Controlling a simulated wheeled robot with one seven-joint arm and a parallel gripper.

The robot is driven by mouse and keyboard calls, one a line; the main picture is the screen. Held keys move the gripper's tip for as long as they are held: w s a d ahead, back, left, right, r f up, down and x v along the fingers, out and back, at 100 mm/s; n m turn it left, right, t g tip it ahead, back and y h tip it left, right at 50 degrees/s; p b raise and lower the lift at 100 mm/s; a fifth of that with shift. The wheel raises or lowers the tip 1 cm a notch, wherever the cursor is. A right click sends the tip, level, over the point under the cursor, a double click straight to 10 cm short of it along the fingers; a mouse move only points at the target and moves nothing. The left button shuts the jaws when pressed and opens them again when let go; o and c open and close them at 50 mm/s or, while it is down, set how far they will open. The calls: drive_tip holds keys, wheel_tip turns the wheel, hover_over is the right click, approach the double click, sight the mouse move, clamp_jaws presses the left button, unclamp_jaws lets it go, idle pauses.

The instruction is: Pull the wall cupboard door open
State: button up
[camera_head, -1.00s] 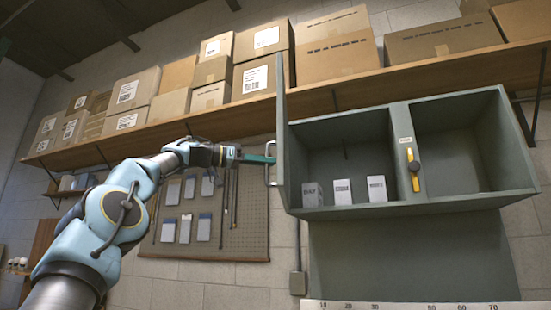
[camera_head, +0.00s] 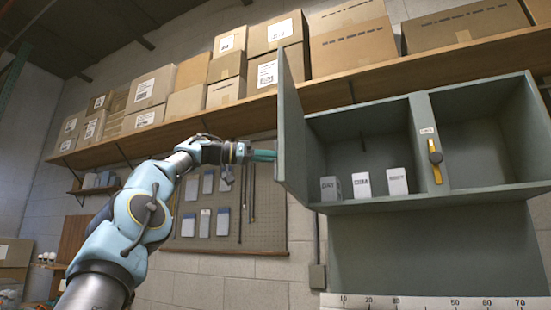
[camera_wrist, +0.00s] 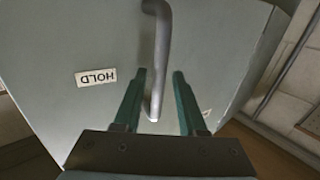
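The grey-green wall cupboard (camera_head: 440,200) hangs at the right in the head view. Its door (camera_head: 292,130) stands swung out at the left side, its inner face partly visible and the left compartment uncovered. In the wrist view the door's outer face (camera_wrist: 75,45) fills much of the picture, with a "HOLD" label. The grey bar handle (camera_wrist: 160,50) runs down between my fingers; the head view hides it behind the door. My gripper (camera_wrist: 157,95) is open, with gaps between each teal finger and the handle. It also shows left of the door in the head view (camera_head: 264,155).
Small labelled boxes (camera_head: 361,185) stand in the left compartment. A yellow latch (camera_head: 436,162) sits on the divider. A shelf (camera_head: 230,115) with cardboard boxes runs above my arm. A pegboard (camera_head: 250,215) with hanging items is behind it.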

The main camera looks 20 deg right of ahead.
drive_tip(key=shift+o, duration=0.3)
drive_tip(key=a+b, duration=0.1)
drive_tip(key=a, duration=0.9)
drive_tip(key=shift+w+a, duration=0.3)
drive_tip(key=shift+a, duration=0.1)
drive_tip(key=shift+w, duration=0.1)
